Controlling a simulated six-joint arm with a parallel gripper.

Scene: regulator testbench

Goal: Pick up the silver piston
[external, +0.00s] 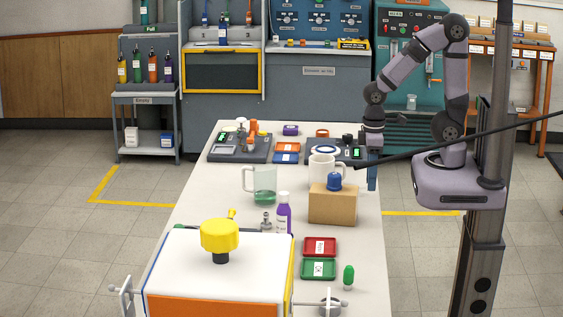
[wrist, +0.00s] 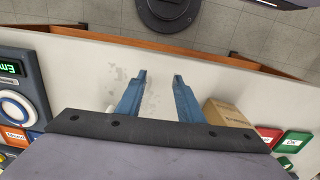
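A small silver metal part (external: 266,222) stands on the table between the glass beaker and the purple bottle in the external view. It may be the silver piston, but it is too small to be sure. I cannot make it out in the wrist view. My gripper (external: 372,178) is over the table's right edge, behind the cardboard box and well away from that part. In the wrist view its two blue fingers (wrist: 160,78) are apart with nothing between them.
The cardboard box (external: 333,207) with a blue knob on top and a white mug (external: 322,172) stand near my gripper. A beaker (external: 263,185), a purple bottle (external: 284,216), a red tray (external: 319,247) and a green tray (external: 318,269) are nearer. A yellow-knobbed machine (external: 220,270) fills the front.

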